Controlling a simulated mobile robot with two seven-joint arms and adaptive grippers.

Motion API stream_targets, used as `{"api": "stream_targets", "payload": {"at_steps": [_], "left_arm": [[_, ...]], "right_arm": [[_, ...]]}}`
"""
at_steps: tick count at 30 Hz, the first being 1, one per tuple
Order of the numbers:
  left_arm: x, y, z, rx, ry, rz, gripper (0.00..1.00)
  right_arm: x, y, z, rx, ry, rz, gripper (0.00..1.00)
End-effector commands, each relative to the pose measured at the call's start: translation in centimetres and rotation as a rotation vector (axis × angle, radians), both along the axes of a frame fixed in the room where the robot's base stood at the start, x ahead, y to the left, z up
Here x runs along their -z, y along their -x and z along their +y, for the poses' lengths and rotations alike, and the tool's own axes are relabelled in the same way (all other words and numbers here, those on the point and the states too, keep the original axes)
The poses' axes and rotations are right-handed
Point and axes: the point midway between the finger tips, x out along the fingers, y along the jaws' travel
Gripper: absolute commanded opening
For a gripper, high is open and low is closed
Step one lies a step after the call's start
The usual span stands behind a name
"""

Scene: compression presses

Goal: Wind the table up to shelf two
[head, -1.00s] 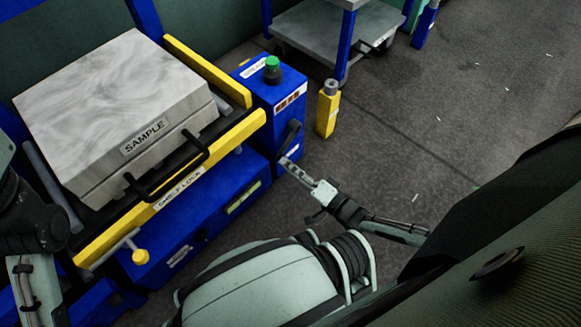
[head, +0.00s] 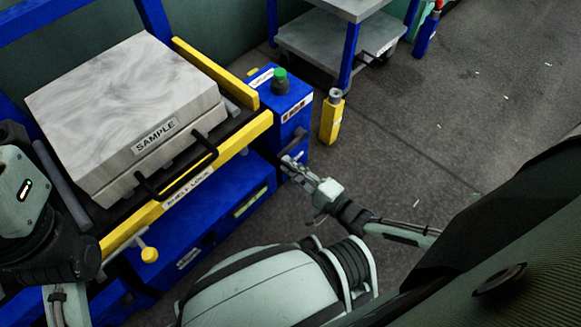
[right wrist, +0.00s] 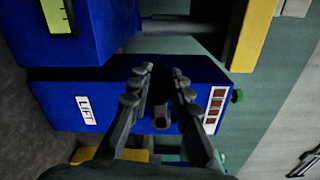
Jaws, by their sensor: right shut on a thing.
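The lift table (head: 118,236) has a yellow front rail and black top, with a grey marbled block marked SAMPLE (head: 120,100) on it. A blue box (head: 283,110) with a LIFT label (right wrist: 86,110) stands at its right end. My right gripper (head: 293,166) is at the near face of this box, shut on the crank handle (right wrist: 161,118). The fingers hide most of the handle in the head view. A yellow-green scale (head: 249,203) shows on the blue base; its reading is too small to tell. My left arm enters at left; its gripper is out of view.
A green button (head: 280,80) tops the blue box. A yellow post (head: 331,118) stands on the floor just right of it. A grey shelved cart (head: 315,52) stands behind. A small yellow knob (head: 149,254) sticks out below the rail.

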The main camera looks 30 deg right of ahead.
Motion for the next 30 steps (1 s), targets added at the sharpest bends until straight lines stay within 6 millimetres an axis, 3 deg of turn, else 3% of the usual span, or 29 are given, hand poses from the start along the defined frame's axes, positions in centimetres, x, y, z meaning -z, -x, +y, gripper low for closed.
{"api": "stream_targets", "payload": {"at_steps": [1,14,15,20,30], "left_arm": [[-0.03,-0.03,0.01,-0.001,0.002,0.005,0.00],[0.00,-0.01,-0.01,0.000,-0.002,0.006,0.00],[-0.02,0.00,-0.02,0.000,-0.003,0.005,0.00],[-0.11,0.09,-0.02,0.001,-0.005,0.002,0.00],[-0.16,0.08,-0.01,0.001,-0.009,-0.002,0.00]], "right_arm": [[-0.97,-0.57,-0.64,0.009,0.000,-0.022,0.00],[-1.02,-0.69,-0.88,0.012,0.004,-0.023,0.00],[-1.02,-0.69,-0.90,0.012,0.004,-0.023,0.21],[-0.94,-0.66,-0.84,0.011,0.004,-0.021,0.39],[-0.95,-0.32,-0.57,0.007,0.003,-0.013,0.39]]}}
